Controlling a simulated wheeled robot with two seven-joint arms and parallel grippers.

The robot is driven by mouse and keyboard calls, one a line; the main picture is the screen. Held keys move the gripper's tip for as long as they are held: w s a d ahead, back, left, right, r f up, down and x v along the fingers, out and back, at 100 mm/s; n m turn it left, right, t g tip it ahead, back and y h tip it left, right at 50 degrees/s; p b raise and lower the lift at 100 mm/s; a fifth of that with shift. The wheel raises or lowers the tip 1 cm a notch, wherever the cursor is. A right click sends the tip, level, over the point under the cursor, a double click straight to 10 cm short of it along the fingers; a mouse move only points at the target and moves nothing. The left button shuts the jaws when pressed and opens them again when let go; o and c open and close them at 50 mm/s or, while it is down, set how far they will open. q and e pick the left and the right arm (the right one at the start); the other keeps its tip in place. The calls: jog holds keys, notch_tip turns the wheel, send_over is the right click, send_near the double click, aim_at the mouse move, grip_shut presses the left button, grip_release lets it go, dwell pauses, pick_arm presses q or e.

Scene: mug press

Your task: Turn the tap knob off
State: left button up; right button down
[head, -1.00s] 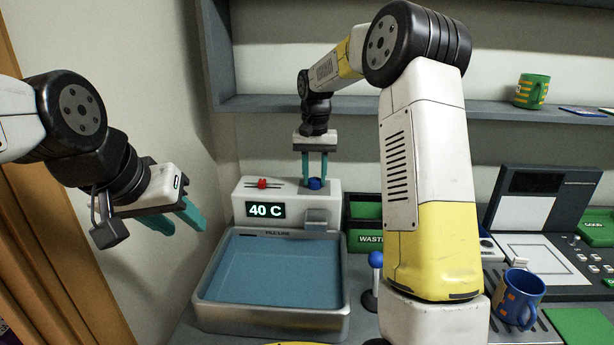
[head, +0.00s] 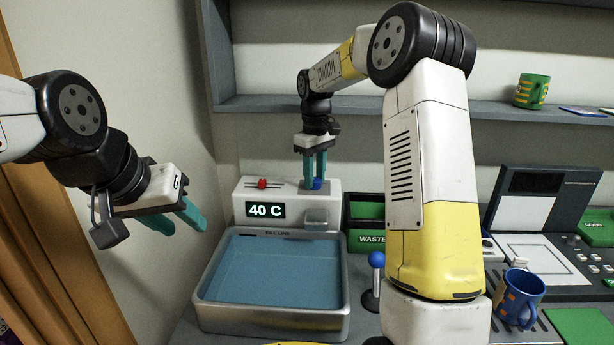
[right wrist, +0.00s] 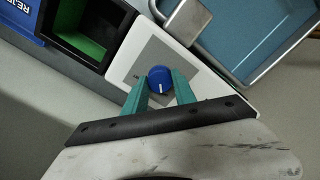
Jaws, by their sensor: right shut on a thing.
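The blue tap knob (head: 316,183) sits on top of the white tap unit (head: 240,201), whose display reads 40 C. My right gripper (head: 314,184) points down from above and is shut on the knob. In the right wrist view the knob (right wrist: 160,77) shows a white mark, with a teal fingertip on each side. The grey spout (head: 317,217) hangs over a metal basin (head: 270,322) holding blue water (head: 272,272). My left gripper (head: 196,221) is open and empty, left of the basin.
A red slider (head: 262,183) is on the tap unit, left of the knob. A waste bin (head: 368,240) stands right of it. A blue-topped lever (head: 376,260) stands right of the basin. A blue mug (head: 520,299) is at lower right, a green mug (head: 531,91) on the shelf.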

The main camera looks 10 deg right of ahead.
aim_at(315, 180)
jog(key=shift+n, duration=0.6)
jog(key=shift+r, duration=0.1)
jog(key=c, duration=1)
grip_release()
notch_tip(315, 180, up, 8)
jog(key=shift+f, duration=0.15)
jog(key=shift+s, duration=0.1)
